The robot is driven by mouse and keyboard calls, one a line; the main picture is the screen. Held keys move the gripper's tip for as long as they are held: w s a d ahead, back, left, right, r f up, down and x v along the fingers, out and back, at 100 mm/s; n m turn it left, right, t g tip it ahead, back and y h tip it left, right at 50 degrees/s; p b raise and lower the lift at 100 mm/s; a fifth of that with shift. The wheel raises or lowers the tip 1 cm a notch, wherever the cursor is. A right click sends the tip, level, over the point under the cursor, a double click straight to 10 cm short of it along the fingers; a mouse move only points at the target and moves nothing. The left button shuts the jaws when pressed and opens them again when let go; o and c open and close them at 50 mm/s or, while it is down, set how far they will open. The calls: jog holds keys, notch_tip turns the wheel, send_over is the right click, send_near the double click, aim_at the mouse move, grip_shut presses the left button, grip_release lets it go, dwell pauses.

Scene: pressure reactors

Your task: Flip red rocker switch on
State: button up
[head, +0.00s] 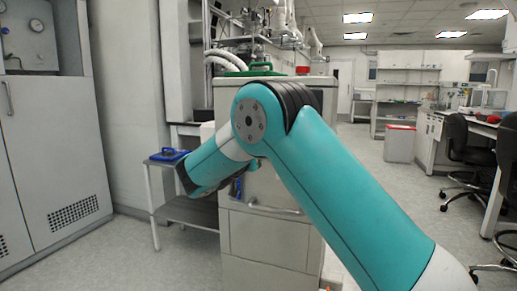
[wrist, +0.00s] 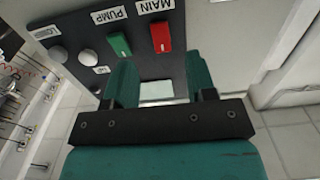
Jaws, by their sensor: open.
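The red rocker switch (wrist: 161,37) is on a dark panel (wrist: 155,70) in the wrist view, beside an upside-down MAIN label (wrist: 155,6). My gripper (wrist: 160,57) is open, with its two green fingers apart and nothing seen between them. The red switch lies just beyond the fingertips, roughly in line with the gap. I cannot tell whether a finger touches the panel, or which way the rocker is tilted. In the head view my arm hides the switch panel.
A green rocker switch (wrist: 119,45) under a PUMP label (wrist: 109,14) sits close left of the red one. Round knobs (wrist: 88,57) are further left. In the head view a grey cabinet (head: 268,238) stands behind my arm, with a small side table (head: 190,211) at its left.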

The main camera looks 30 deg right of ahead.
jog(key=x, duration=0.6)
jog(key=shift+w+d, duration=0.25)
jog(key=shift+d, duration=0.1)
